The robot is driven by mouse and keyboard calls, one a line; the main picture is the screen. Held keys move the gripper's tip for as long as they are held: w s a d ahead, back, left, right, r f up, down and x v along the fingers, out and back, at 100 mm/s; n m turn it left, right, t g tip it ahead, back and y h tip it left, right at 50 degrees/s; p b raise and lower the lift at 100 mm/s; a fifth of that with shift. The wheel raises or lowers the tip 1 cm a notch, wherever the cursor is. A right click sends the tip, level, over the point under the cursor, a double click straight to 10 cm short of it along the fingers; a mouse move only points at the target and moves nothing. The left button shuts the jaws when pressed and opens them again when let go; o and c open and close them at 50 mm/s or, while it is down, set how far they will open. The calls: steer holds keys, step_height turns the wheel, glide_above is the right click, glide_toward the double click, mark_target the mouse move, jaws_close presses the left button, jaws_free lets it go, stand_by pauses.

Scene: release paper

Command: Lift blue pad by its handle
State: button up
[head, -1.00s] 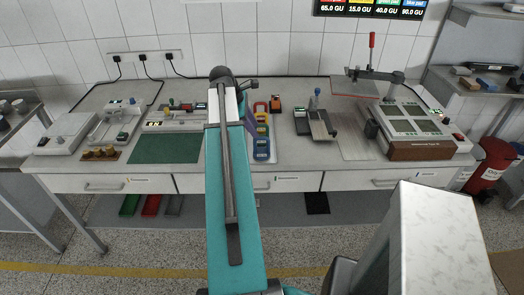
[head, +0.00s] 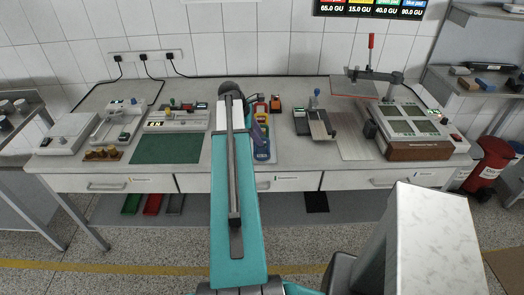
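A column of coloured pads with handles stands on the bench just right of my arm. The blue pad (head: 262,154) is at its near end, close to the bench's front edge. The green pad (head: 261,139) is behind it, with yellow and red further back. My arm covers the area left of the column.
A green mat (head: 166,148) lies left of my arm. A small grey device (head: 317,124) stands right of the pads. Further right is a press with a red-handled lever (head: 370,47) beside a wood-fronted unit (head: 418,151). Bare bench lies between the pads and the grey device.

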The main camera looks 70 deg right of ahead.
stand_by(0.3)
jaws_close()
steer(key=shift+r, duration=0.1)
stand_by(1.2)
